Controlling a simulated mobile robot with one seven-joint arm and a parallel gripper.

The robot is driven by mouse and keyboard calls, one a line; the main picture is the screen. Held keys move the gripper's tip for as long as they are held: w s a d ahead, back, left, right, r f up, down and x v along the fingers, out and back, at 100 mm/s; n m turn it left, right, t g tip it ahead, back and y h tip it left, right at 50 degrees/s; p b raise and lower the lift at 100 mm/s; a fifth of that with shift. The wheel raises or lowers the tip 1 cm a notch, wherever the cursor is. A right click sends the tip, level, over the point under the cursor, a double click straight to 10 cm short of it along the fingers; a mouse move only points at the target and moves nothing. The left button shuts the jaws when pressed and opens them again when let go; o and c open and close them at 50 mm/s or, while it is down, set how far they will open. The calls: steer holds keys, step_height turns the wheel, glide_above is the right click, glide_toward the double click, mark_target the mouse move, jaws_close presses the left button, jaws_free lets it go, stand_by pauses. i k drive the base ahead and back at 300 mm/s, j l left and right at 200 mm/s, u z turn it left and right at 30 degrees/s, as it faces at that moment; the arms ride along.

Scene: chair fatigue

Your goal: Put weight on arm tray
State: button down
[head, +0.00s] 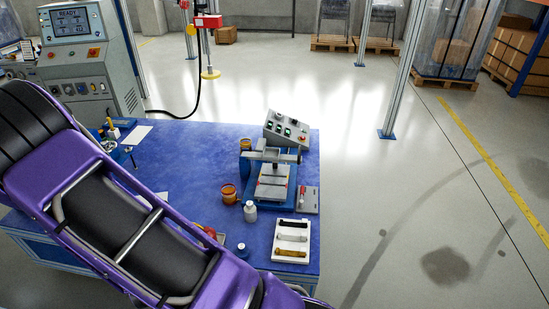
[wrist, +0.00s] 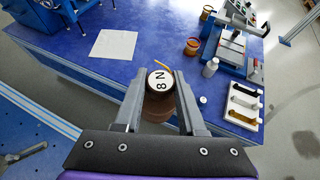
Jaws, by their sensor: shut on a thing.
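In the wrist view, my gripper (wrist: 159,92) is shut on a dark round weight (wrist: 160,82). The weight has a white top label marked with an N and an 8, and its lower side looks brown. The two grey fingers stand on either side of it. It is held above the floor, close to the blue table's front edge. In the head view, the gripper and weight are not visible. I cannot identify the arm tray for certain; a blue bench fixture with a grey plate (head: 272,188) stands on the table, also seen in the wrist view (wrist: 230,52).
The blue table (head: 200,160) carries a white tray (head: 277,240) of strips, a white bottle (head: 250,211), an amber jar (head: 229,194) and a control box (head: 286,130). A paper sheet (wrist: 112,44) lies left on the table. A grey cabinet (head: 85,60) stands behind. Floor at right is open.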

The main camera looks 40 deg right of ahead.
mark_target(272, 153)
steer(key=k+l+u, duration=0.1)
steer(key=k+l, duration=0.25)
steer(key=l, duration=0.15)
steer(key=k+l+u, duration=0.1)
steer(key=k+l, duration=0.25)
steer(key=k+l+u, duration=0.1)
steer(key=l, duration=0.3)
steer(key=k+l+u, duration=0.15)
steer(key=l, duration=0.3)
steer(key=k+l+u, duration=0.1)
steer(key=l, duration=0.3)
steer(key=l+u, duration=0.1)
steer(key=l, duration=0.3)
steer(key=k+l+u, duration=0.1)
steer(key=l, duration=0.3)
steer(key=k+l+u, duration=0.1)
steer(key=l, duration=0.3)
steer(key=l+u, duration=0.15)
steer(key=l, duration=0.45)
steer(key=i+l+u, duration=0.1)
steer(key=l, duration=0.2)
steer(key=l+u, duration=0.1)
steer(key=l, duration=0.2)
steer(key=i, duration=0.05)
